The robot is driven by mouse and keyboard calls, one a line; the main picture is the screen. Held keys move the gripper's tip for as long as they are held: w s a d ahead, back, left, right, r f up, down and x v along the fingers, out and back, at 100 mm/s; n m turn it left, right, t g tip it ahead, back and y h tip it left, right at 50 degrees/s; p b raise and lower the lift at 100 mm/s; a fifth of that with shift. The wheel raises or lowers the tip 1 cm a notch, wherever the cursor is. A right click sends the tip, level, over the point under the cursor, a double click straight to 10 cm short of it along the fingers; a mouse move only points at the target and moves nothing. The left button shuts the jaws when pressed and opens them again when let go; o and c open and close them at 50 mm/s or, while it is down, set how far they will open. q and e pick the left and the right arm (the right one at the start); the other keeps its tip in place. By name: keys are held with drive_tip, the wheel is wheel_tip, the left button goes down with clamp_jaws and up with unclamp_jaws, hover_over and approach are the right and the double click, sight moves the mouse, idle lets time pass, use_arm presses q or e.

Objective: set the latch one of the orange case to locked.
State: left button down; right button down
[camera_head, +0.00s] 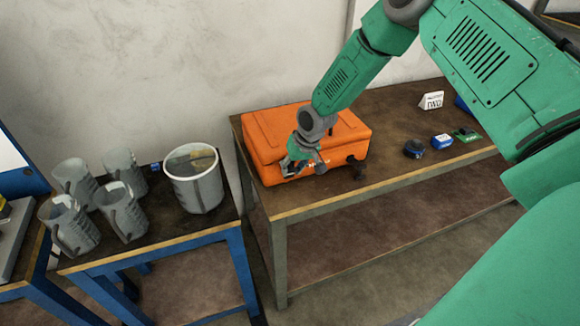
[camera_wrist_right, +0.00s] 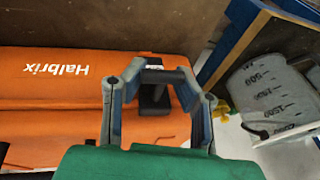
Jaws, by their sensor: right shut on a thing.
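The orange case (camera_head: 265,135) lies closed on the brown wooden table, and its orange shell with white lettering fills the left of the right wrist view (camera_wrist_right: 60,100). My right gripper (camera_head: 300,163) is at the left part of the case's front side. In the right wrist view its fingers (camera_wrist_right: 160,80) are around a black latch (camera_wrist_right: 153,98) and shut on it. In the head view the gripper hides most of this latch. A second black latch (camera_head: 356,164) sticks out at the right of the case's front. My left gripper is not in view.
A smaller table to the left holds several grey measuring jugs (camera_head: 122,212) and a large bucket (camera_head: 195,182). A black round item (camera_head: 414,149), a blue-and-white box (camera_head: 441,141) and a white sign (camera_head: 432,101) stand right of the case. A wall is behind.

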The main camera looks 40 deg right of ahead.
drive_tip(key=shift+w+d, duration=0.1)
drive_tip(key=c, duration=1.1)
unclamp_jaws()
drive_tip(key=shift+r, duration=0.35)
drive_tip(key=v, duration=1.1)
drive_tip(key=shift+d, duration=0.25)
